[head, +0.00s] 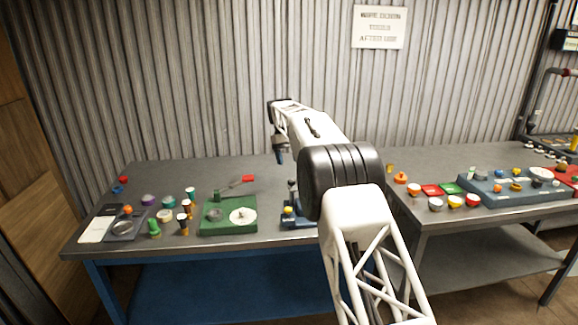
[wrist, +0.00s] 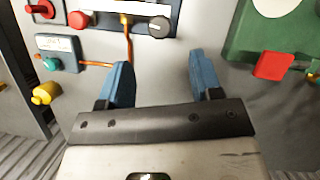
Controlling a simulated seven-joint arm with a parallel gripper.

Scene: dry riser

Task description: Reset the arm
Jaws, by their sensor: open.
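My gripper (wrist: 160,85) is open, with its two blue fingers apart and nothing between them in the wrist view. In the head view my white arm reaches forward over the table, and the gripper (head: 281,156) hangs above the back part of the grey tabletop (head: 230,175). Part of the tabletop behind my arm is hidden.
A green board (head: 228,228) with a white disc and a blue fixture (head: 297,217) stand near the front edge. Several small jars and a dark tray (head: 127,228) are at left. The right table holds coloured cups and a blue-grey panel (head: 510,192). A corrugated wall (head: 200,80) stands behind.

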